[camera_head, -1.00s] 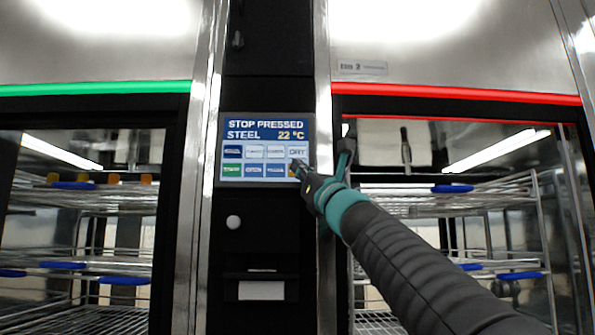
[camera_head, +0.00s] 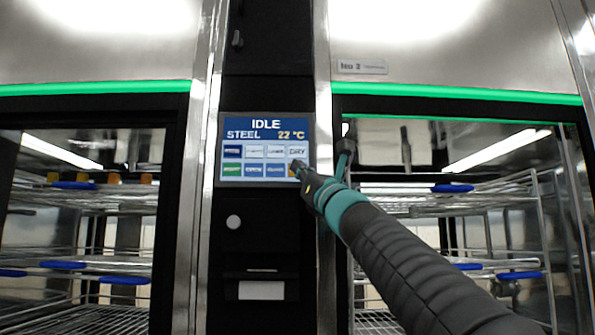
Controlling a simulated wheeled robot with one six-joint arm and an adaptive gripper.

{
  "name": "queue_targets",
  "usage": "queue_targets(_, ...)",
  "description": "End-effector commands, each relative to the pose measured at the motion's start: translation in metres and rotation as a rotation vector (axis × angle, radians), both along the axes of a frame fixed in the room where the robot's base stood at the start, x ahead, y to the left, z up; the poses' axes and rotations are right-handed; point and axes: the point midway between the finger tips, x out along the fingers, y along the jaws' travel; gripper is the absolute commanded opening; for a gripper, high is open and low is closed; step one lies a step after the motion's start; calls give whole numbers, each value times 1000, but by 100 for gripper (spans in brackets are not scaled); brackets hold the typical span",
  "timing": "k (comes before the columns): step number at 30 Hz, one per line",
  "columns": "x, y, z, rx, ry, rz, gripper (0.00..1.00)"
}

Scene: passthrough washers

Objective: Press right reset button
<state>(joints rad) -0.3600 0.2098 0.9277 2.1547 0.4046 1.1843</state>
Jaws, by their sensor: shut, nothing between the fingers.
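The control screen (camera_head: 265,150) sits on the black panel between the two washers. It reads "IDLE", "STEEL" and "22 °C" above two rows of small buttons. My gripper (camera_head: 297,168) is shut and empty, with its tip at the right end of the lower button row. I cannot tell whether the tip touches the screen. The light strip on the right washer (camera_head: 460,93) is green. No button's label can be read clearly as reset.
The left washer's light strip (camera_head: 95,89) is green too. Steel door frames stand on both sides of the panel. Wire racks (camera_head: 90,200) show behind the glass.

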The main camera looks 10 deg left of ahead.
Motion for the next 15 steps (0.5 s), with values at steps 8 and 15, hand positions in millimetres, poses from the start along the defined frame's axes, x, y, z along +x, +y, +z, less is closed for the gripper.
queue_targets(8, -11, -3, -2, 0, 0, 0, 0)
queue_targets(15, -14, -3, -1, -1, 1, 0, 0)
